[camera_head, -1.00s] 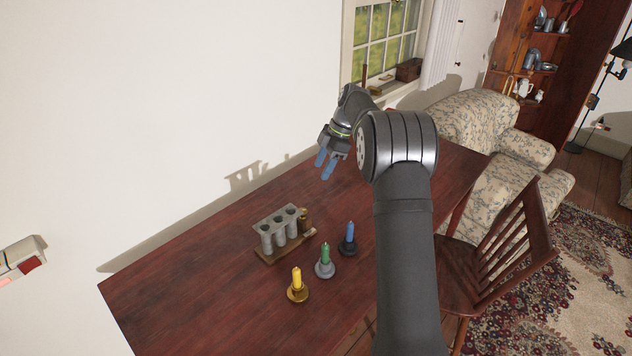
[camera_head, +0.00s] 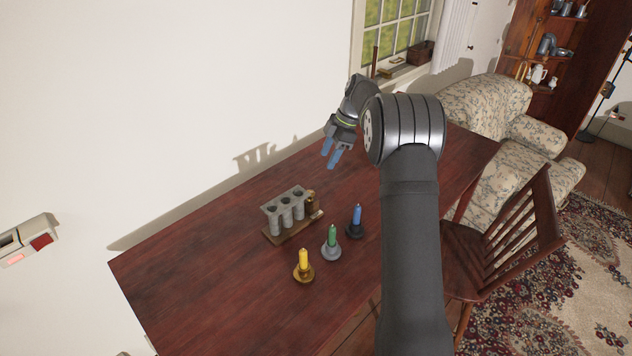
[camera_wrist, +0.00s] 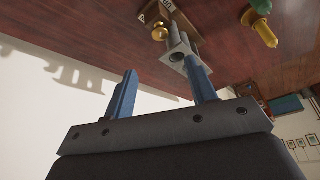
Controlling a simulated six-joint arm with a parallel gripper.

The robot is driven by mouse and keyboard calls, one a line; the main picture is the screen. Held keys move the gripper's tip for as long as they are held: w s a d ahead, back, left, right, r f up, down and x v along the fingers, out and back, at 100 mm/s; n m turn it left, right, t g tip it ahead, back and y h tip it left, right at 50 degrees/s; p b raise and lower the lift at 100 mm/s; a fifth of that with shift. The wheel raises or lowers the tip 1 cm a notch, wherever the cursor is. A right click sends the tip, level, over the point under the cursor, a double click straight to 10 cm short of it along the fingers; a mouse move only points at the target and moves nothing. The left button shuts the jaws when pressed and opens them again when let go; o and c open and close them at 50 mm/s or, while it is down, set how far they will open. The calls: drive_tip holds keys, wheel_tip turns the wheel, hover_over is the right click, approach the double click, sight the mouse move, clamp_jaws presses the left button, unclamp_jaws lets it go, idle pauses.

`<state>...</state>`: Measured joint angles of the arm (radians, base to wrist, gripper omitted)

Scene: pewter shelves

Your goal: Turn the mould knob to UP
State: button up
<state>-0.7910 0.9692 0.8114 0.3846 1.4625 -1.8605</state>
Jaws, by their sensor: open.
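The grey candle mould (camera_head: 287,206), a row of tubes under a flat top plate, stands upright on a wooden base (camera_head: 279,238) on the table. A brass knob-like part (camera_head: 311,196) is at its right end. In the wrist view the mould (camera_wrist: 181,52) shows beyond my fingers, with the round brass knob (camera_wrist: 160,32) beside it. Small pale labels (camera_wrist: 168,5) lie on the base, too small to read surely. I cannot tell the knob's setting. My gripper (camera_head: 332,153) is open and empty, above the table behind and right of the mould, apart from it.
Candles in holders stand in front of the mould: yellow (camera_head: 303,260), green (camera_head: 332,238) and blue (camera_head: 357,216). The white wall (camera_head: 180,120) runs behind the table (camera_head: 210,270). A wooden chair (camera_head: 500,240) is at right. The left of the table is clear.

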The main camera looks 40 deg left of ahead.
sight(311, 192)
drive_tip(key=x, duration=1.2)
drive_tip(key=shift+s+a+f, duration=0.1)
drive_tip(key=shift+s+f, duration=0.05)
drive_tip(key=shift+f, duration=0.2)
drive_tip(key=c, duration=1)
